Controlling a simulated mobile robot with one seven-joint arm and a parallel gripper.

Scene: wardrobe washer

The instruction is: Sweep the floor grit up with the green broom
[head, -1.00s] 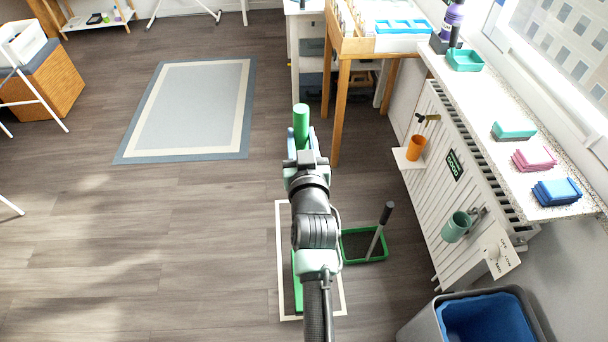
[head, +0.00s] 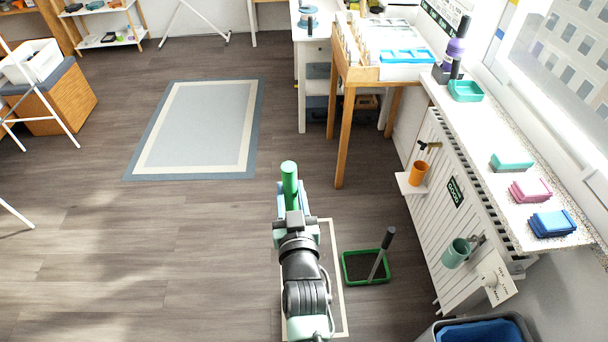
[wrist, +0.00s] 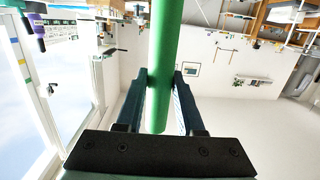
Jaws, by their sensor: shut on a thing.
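The green broom's handle (head: 289,178) stands up out of my gripper (head: 291,205) in the head view. In the wrist view the green handle (wrist: 166,50) runs between the two fingers of my gripper (wrist: 161,92), which are shut on it. The broom's lower part is hidden behind my arm. A green-rimmed tray with a grey upright handle, like a dustpan (head: 350,279), lies on the floor to the right of my arm. I cannot make out any grit on the floor.
A pale outlined rectangle (head: 341,306) on the floor lies partly under my arm. A wooden-legged table (head: 344,135) stands ahead, and a radiator (head: 440,200) and grey bin (head: 428,335) stand at right. The floor left of my arm is open, with a rug (head: 200,130) beyond.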

